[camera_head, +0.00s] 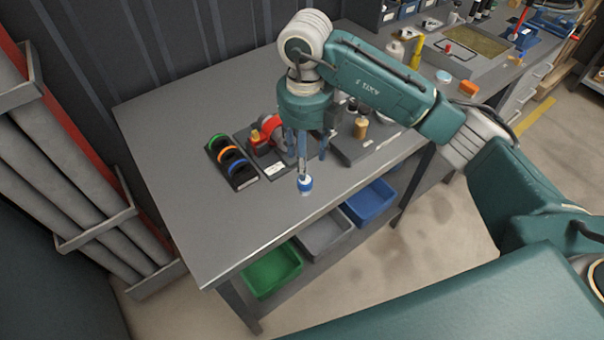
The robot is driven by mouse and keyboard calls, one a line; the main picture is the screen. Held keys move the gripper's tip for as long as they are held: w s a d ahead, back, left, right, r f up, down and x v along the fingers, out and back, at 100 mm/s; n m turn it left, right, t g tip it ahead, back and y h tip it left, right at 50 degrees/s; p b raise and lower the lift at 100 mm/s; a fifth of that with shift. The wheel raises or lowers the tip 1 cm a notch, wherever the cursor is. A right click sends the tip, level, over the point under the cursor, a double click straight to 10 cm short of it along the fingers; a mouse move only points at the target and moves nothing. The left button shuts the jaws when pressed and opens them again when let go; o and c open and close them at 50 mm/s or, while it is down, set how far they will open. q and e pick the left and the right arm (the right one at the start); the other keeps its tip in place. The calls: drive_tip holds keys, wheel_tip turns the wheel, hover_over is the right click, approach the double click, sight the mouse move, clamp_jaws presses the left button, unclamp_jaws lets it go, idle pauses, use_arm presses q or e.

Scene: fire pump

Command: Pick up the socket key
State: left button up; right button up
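A slim upright tool with a grey shaft and a blue-and-white lower end (305,184), which looks like the socket key, is at the front middle of the grey workbench (205,225). My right gripper (306,147) points down from above, with its fingers around the upper part of the shaft. The gripper hides the top of the tool. I cannot tell whether the fingers touch the shaft, or whether the lower end rests on the bench or hangs just above it. My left gripper is not in view.
A black tray with green, orange and blue rings (232,161) and a red reel-like part (271,129) lie left of the gripper. A brass piece (361,128) stands to the right. Green (272,270), grey and blue bins sit below. The bench's front left is clear.

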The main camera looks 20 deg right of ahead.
sight(305, 185)
drive_tip(key=f, duration=0.3)
drive_tip(key=shift+s+p, duration=0.3)
drive_tip(key=shift+s, duration=0.1)
drive_tip(key=shift+w+f, duration=0.15)
drive_tip(key=shift+f, duration=0.15)
wheel_tip(305, 185, down, 4)
drive_tip(key=p, duration=0.2)
drive_tip(key=shift+f+p, duration=0.2)
drive_tip(key=shift+p, duration=0.1)
drive_tip(key=shift+f, duration=0.3)
drive_tip(key=c, duration=1.2)
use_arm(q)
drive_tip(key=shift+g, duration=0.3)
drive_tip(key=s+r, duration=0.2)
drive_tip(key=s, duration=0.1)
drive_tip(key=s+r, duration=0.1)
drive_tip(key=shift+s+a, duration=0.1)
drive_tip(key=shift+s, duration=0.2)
